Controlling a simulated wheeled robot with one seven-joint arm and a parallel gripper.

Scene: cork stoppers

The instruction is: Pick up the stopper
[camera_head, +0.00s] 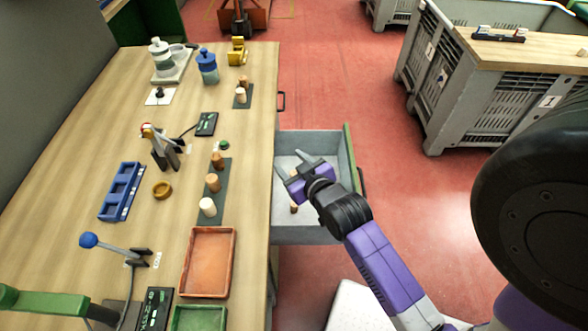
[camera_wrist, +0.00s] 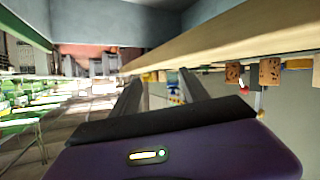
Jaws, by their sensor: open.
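A small tan stopper (camera_head: 294,208) is inside the open grey drawer, just below my gripper in the head view and partly hard to make out. My gripper (camera_head: 295,164) is open and empty, with its two fingers spread over the drawer. Other stoppers stand on the table: a pale one (camera_head: 208,207), a tan one (camera_head: 212,183) and a brown one (camera_head: 217,160) on a dark mat. In the wrist view two speckled cork-coloured pieces (camera_wrist: 270,71) show right of the spread fingers (camera_wrist: 160,97); I cannot tell which stoppers they are.
The drawer (camera_head: 343,148) sticks out from the table's right side. A orange tray (camera_head: 208,262) and a blue rack (camera_head: 120,190) lie on the table (camera_head: 75,155). Grey crates (camera_head: 430,75) stand at the right. Red floor lies between.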

